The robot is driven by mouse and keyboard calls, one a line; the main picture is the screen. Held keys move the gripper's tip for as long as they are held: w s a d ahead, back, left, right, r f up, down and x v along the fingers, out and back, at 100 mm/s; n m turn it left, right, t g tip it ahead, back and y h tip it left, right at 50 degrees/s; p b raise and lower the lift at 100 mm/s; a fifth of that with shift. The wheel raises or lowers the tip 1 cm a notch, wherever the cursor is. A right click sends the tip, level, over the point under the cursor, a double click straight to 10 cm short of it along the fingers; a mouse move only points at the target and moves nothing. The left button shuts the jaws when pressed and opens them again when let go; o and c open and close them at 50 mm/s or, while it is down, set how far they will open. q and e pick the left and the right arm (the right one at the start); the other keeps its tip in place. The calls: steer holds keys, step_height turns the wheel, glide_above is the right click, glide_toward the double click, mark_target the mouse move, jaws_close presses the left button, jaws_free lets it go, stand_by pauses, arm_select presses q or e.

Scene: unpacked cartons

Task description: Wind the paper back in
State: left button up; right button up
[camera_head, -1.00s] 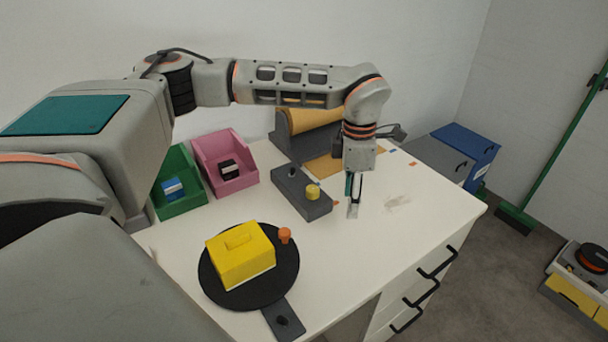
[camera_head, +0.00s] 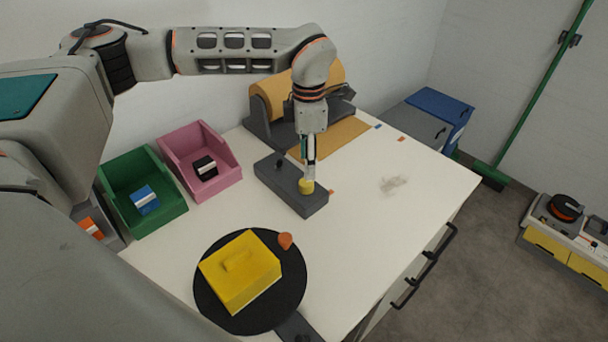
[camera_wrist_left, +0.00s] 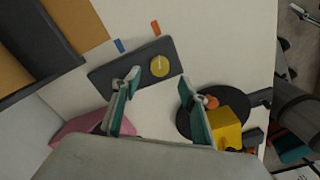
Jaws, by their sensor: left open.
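The tan paper roll (camera_head: 318,82) sits in a dark holder (camera_head: 262,127) at the back of the white table. A flat strip of paper (camera_head: 338,134) runs out of it onto the table; the wrist view shows the paper too (camera_wrist_left: 78,24). A dark control box (camera_head: 283,188) stands in front, with a round yellow knob (camera_head: 306,187) at its right end and a small black switch (camera_head: 280,162). My left gripper (camera_head: 308,172) points down over the knob end. In the wrist view my left gripper (camera_wrist_left: 158,82) is open and empty, and the knob (camera_wrist_left: 159,66) shows just beyond its fingertips.
A green bin (camera_head: 158,216) and a pink bin (camera_head: 222,182) stand at the left. A yellow box (camera_head: 240,268) rests on a black turntable (camera_head: 216,312) with an orange knob (camera_head: 285,241).

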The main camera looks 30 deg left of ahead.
mark_target(308, 182)
arm_select(q)
step_height(308, 182, down, 7)
steer(key=shift+r, duration=0.15)
steer(key=c, duration=1.1)
